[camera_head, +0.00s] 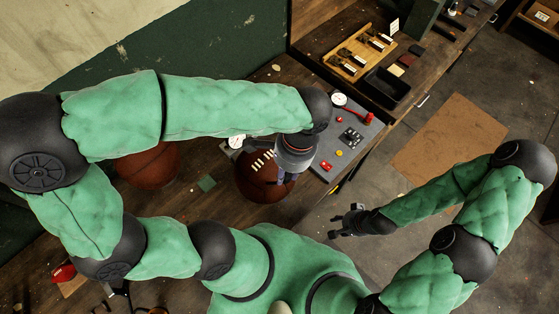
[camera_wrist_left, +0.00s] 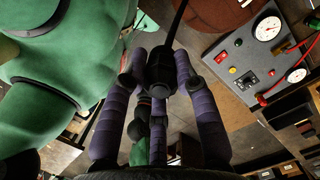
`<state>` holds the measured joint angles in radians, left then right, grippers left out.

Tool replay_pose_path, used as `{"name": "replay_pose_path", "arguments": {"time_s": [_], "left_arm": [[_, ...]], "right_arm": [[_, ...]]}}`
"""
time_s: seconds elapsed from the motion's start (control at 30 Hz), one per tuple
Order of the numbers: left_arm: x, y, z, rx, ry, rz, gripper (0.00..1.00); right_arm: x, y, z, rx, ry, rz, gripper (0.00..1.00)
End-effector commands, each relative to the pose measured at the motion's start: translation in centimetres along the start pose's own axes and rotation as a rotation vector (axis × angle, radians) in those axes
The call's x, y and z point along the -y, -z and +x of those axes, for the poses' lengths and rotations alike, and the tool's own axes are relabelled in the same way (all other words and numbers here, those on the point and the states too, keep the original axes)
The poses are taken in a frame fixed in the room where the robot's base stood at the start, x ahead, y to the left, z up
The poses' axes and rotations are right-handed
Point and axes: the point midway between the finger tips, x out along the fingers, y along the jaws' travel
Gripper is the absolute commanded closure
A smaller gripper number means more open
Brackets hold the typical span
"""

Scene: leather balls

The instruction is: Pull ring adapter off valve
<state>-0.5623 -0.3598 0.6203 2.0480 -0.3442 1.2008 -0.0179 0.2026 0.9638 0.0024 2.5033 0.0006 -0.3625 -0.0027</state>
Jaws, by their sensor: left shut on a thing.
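My left gripper (camera_head: 284,176) is over the brown laced football (camera_head: 258,188) in the head view, hiding part of it. In the left wrist view, the purple fingers of my left gripper (camera_wrist_left: 165,75) are shut around a dark, roughly cylindrical piece (camera_wrist_left: 160,72). A thin black line, hose or rod, runs up from this piece. I cannot tell whether the piece is the ring adapter, or make out a valve. My right gripper (camera_head: 341,222) is low over the floor, apart from the bench, with its fingers spread and empty.
A basketball (camera_head: 150,166) lies left of the football. A grey panel (camera_head: 325,168) with gauges and a red-handled part lies to the right. A wooden tool rack (camera_head: 361,50) and black tray (camera_head: 387,90) are further back. Open floor lies right of the bench.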

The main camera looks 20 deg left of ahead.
Motion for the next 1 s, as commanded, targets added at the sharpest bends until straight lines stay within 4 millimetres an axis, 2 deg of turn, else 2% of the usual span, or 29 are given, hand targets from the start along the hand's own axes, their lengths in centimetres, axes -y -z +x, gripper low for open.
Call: {"name": "replay_pose_path", "arguments": {"time_s": [0.2, 1.0], "left_arm": [[-0.7, 0.1, 0.0, 0.0, 0.0, 0.0, 0.99], [-0.7, 0.4, 2.4, 0.001, 0.0, 0.001, 0.99]], "right_arm": [[-0.1, 0.0, 0.2, 0.0, 0.0, 0.0, 0.6], [-0.6, 0.1, 1.8, 0.0, 0.0, 0.0, 0.6]]}}
